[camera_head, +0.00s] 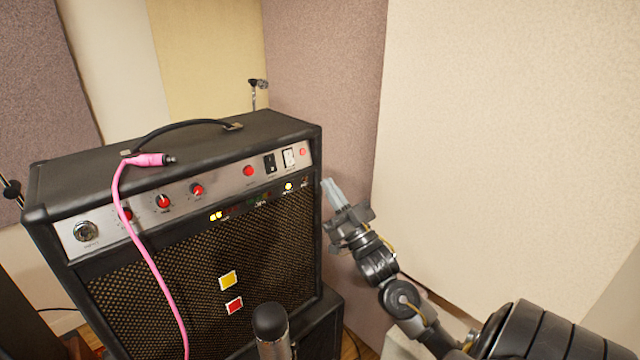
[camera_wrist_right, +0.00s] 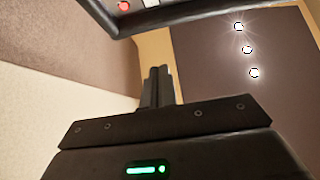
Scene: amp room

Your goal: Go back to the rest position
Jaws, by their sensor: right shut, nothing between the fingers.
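My right gripper (camera_head: 334,192) is shut and empty, just right of the amplifier's right front edge in the head view. Its fingers point up and left, and I cannot tell whether they touch the amplifier. In the right wrist view its closed fingers (camera_wrist_right: 158,87) stand together with nothing between them. The amplifier (camera_head: 190,260) is a black box with a silver control panel and red knobs; a corner of its panel shows at the top of the wrist view (camera_wrist_right: 120,22). My left gripper is not in view.
A pink cable (camera_head: 140,235) lies over the amplifier's top, its plug (camera_head: 155,160) near the handle (camera_head: 185,128), and hangs down the front. A microphone (camera_head: 270,325) stands in front, low in the middle. Padded wall panels (camera_head: 500,130) rise behind and to the right.

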